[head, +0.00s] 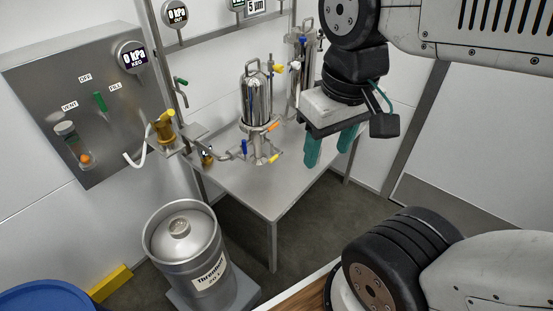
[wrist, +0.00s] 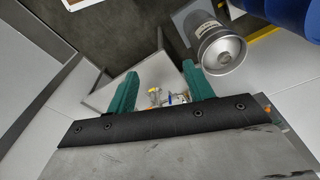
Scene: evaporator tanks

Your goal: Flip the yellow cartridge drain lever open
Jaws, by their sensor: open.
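A small yellow lever (head: 273,159) sits at the bottom of the shiny steel cartridge housing (head: 257,97) on the steel table (head: 240,190). Its exact angle is too small to tell. An orange lever (head: 272,126) and a blue lever (head: 244,147) are close by. My gripper (head: 329,152) has two teal fingers, spread apart and empty. In the head view it hangs to the right of the housing, apart from the lever. In the wrist view, my gripper (wrist: 160,68) shows small yellow and blue parts between its fingers; I cannot tell which yellow part is there.
A second steel housing (head: 301,75) stands behind on the table. A steel keg (head: 185,245) stands on the floor at front left. A wall panel (head: 85,100) with a gauge is at left. Hoses and a brass fitting (head: 165,127) border the table's left. The table's front is clear.

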